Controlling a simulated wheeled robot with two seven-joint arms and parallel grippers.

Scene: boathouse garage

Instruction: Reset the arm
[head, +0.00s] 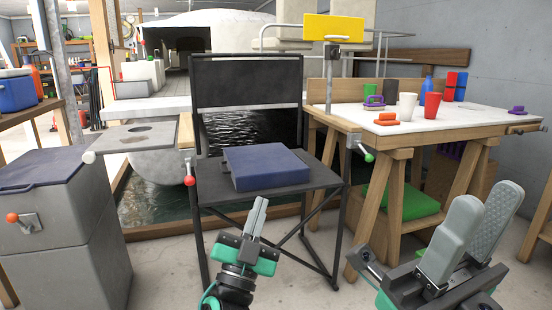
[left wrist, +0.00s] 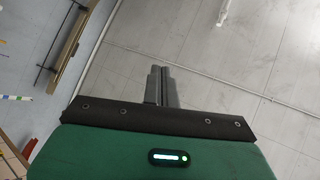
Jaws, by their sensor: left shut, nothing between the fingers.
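My left gripper (head: 258,216) is in the lower middle of the head view, in front of the black folding chair (head: 248,85). Its two grey fingers are together and point up, with nothing between them. In the left wrist view the same closed fingers (left wrist: 160,86) stick out beyond the green gripper body. My right gripper (head: 482,222) is at the lower right of the head view, in front of the workbench. Its broad grey fingers stand apart, the textured inside of one showing, and hold nothing.
A blue box-like object (head: 265,168) lies on the chair seat. The wooden workbench (head: 450,118) at right bears cups, including a red cup (head: 432,106). A grey bin (head: 62,225) stands at left. Water shows behind the chair. Bare floor (head: 160,270) lies between bin and chair.

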